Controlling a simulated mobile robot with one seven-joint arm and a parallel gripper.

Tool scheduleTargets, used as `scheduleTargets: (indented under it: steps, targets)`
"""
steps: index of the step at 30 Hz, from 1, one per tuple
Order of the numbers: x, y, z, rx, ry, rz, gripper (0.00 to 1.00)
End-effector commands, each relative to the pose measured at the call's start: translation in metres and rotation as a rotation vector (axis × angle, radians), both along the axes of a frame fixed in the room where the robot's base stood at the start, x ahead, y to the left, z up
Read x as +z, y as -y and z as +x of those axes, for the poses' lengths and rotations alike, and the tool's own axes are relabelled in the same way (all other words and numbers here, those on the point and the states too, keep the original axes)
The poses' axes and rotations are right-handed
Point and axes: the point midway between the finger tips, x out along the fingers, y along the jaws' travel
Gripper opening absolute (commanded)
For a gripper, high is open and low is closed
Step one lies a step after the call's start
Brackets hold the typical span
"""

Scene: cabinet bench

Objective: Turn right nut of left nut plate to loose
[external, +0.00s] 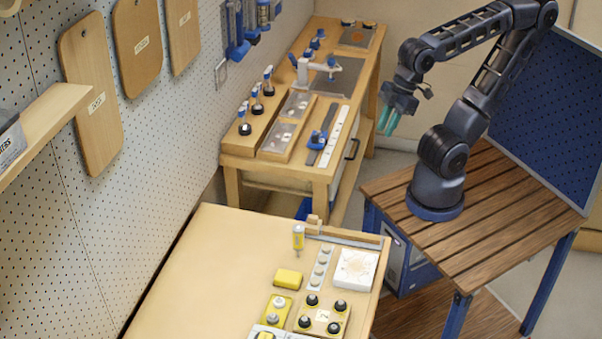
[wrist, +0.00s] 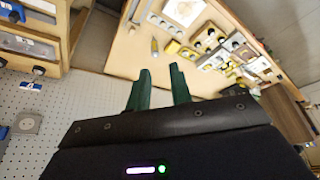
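My gripper (external: 389,120) hangs in the air at the upper right, between the far bench and my arm's base. Its green fingers are apart and empty, as the wrist view (wrist: 162,78) also shows. I cannot tell for sure which part is the left nut plate. A plate with several dark round knobs (external: 322,316) lies on the near bench, with a yellow knobbed plate (external: 274,309) on its left. Grey plates with small round pieces (external: 282,136) lie on the far bench. The nuts are too small to read as loose or tight.
The near bench (external: 220,265) has clear room on its left. A yellow-handled tool (external: 298,238), a yellow block (external: 288,278) and a white square plate (external: 355,267) stand there. The far bench (external: 325,170) holds blue-handled tools. A pegboard wall (external: 150,190) bounds the left.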

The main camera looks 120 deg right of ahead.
Motion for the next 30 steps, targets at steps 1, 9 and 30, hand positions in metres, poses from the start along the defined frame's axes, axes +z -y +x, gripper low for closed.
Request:
scheduleTargets:
  steps: [1, 9, 30]
  targets:
    - [0.001, 0.003, 0.003, -0.011, -0.004, 0.002, 0.31]
    - [0.005, 0.046, 0.048, -0.173, -0.056, 0.021, 0.34]
    - [-0.034, 0.263, 0.132, -0.694, -0.199, 0.113, 0.34]
